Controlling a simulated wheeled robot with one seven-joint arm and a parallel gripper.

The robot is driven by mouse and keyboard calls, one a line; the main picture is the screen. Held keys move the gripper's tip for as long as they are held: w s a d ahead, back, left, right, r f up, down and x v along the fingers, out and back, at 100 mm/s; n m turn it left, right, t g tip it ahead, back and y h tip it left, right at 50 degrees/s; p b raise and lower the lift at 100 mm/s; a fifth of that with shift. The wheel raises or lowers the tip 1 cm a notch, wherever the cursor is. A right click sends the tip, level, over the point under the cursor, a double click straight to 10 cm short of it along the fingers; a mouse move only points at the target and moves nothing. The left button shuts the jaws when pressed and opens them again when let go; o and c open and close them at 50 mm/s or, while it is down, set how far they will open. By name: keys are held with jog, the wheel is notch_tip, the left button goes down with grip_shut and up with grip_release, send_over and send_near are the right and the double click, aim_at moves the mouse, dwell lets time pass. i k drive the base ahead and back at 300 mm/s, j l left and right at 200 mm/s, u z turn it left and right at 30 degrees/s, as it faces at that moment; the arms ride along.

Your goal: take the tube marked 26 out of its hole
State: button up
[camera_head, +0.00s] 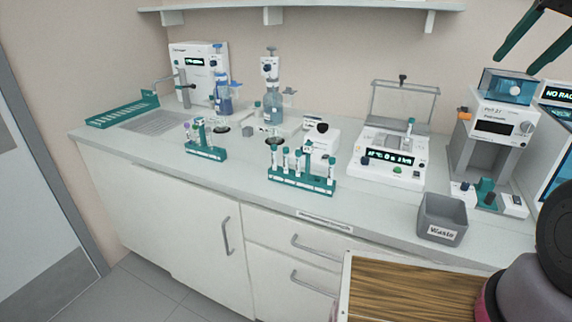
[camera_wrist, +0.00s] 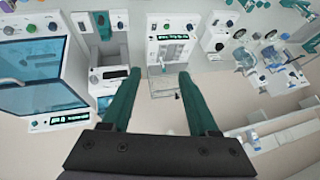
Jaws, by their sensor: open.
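No tube's number is readable, so I cannot tell which tube is marked 26. Several capped tubes stand upright in a front teal rack (camera_head: 300,183) in mid-counter. More tubes stand in a smaller teal rack (camera_head: 206,152) further left. A single tube (camera_head: 410,127) stands upright in the white block device (camera_head: 391,158) right of the front rack. My gripper (camera_head: 516,66) is at the top right of the head view, high above the counter and well away from the tubes. In the wrist view, its two teal fingers (camera_wrist: 159,75) are spread with nothing between them.
A grey waste bin (camera_head: 442,218) stands near the counter's front edge. A raised clear lid (camera_head: 404,102) is behind the block device. A white-and-grey machine (camera_head: 492,135) stands right. Dispenser bottles (camera_head: 272,104) stand behind the racks, and a shelf (camera_head: 300,7) runs above.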

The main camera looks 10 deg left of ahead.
aim_at(285, 149)
jog(key=j+u, duration=0.35)
jog(key=i+j+u, duration=0.1)
jog(key=j+u, duration=0.15)
jog(key=u, duration=0.15)
